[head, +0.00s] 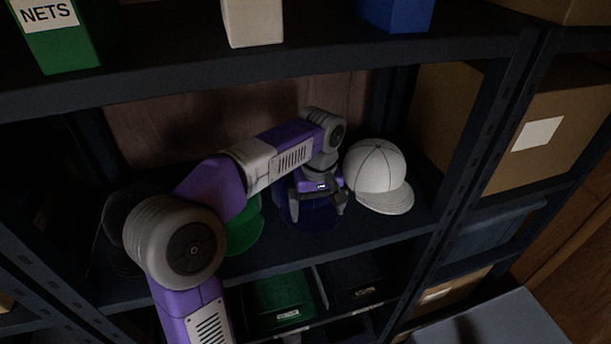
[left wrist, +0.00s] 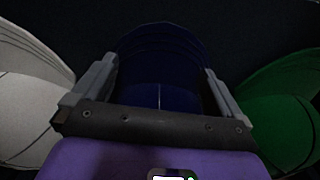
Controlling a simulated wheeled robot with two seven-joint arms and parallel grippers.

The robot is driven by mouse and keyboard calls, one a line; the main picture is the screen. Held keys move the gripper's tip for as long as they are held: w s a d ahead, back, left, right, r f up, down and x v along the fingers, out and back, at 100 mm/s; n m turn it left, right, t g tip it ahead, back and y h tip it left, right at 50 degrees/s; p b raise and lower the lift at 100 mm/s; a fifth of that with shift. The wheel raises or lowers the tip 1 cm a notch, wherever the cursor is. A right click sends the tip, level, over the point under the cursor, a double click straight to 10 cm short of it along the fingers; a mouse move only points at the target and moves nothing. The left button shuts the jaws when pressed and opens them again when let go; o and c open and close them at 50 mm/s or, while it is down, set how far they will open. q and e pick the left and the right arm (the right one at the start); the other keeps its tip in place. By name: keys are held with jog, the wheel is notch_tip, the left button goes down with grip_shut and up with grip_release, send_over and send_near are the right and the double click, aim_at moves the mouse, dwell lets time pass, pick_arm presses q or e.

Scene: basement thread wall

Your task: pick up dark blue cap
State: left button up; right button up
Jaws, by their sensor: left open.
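The dark blue cap (head: 308,217) sits on the middle shelf, between a white cap and a green cap. In the head view my left gripper (head: 318,212) is over it and hides much of its crown. In the left wrist view the dark blue cap (left wrist: 160,75) lies between the two spread fingers of my left gripper (left wrist: 160,92). The fingers are open, one on each side of the cap. I cannot tell whether they touch it. My right gripper is not in view.
The white cap (head: 375,170) stands close on the right of my gripper, the green cap (head: 243,230) on the left. A dark cap (head: 118,225) is farther left, partly behind my arm. The upper shelf (head: 300,62) hangs above; green and black bins (head: 278,300) are below.

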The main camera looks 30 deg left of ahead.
pick_arm(q)
jog(key=shift+w+f, duration=0.15)
jog(key=shift+f, duration=0.65)
jog(key=shift+s, duration=0.3)
jog(key=shift+w, duration=0.15)
jog(key=c, duration=0.7)
